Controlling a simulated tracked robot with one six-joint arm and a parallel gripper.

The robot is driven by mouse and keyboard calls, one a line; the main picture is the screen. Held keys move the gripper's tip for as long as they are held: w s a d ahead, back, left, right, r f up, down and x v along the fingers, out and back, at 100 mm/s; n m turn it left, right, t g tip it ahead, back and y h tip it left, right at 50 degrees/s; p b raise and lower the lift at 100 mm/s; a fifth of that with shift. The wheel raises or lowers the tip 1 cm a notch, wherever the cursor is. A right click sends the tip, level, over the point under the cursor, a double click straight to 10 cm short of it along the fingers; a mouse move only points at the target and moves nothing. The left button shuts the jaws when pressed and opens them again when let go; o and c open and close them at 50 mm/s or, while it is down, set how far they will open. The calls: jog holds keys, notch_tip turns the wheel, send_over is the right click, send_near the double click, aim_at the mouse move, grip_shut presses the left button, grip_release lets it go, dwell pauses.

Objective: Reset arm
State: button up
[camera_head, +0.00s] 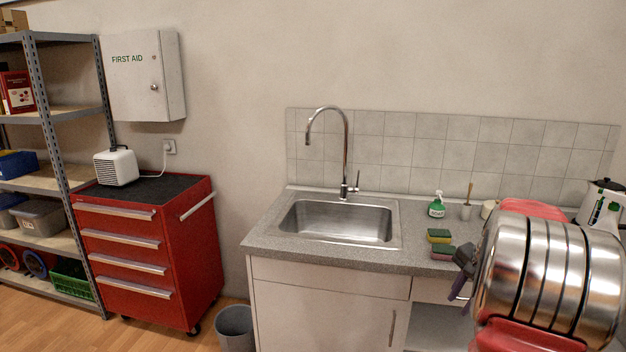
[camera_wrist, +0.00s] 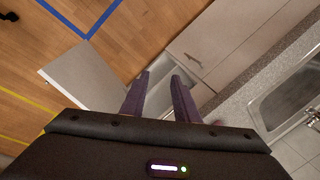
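My arm is at the right of the head view, in front of the counter's right end. My gripper (camera_head: 462,272) shows only in part there, as dark fingers left of the shiny metal arm body. In the wrist view my gripper (camera_wrist: 160,80) has two dark purple fingers standing apart, with nothing between them. It hangs in front of the counter. Beyond the fingertips, the wrist view shows a grey panel, the wood floor and the cabinet fronts.
A bin (camera_head: 235,327) stands between the counter and a red tool cabinet (camera_head: 150,250). A shelf (camera_head: 50,140) stands far left.

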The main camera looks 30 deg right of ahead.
jog(key=w+a+r+n, duration=0.1)
jog(key=a+r+n, duration=0.2)
jog(key=a, duration=0.6)
jog(key=w+a+r+n, duration=0.1)
jog(key=a+r+n, duration=0.25)
jog(key=a, duration=0.65)
jog(key=w+a+r+n, duration=0.2)
jog(key=a+r, duration=0.2)
jog(key=a, duration=0.5)
jog(key=s+a+f+n+t, duration=0.1)
jog(key=s+a+n, duration=0.3)
jog(key=a, duration=0.6)
jog(key=s+a+n+t, duration=0.1)
jog(key=s+a+n, duration=0.4)
jog(key=s+a, duration=0.3)
jog(key=a, duration=0.2)
jog(key=shift+s+a+f+t, duration=0.3)
jog(key=shift+s+f, duration=0.05)
jog(key=shift+d, duration=0.15)
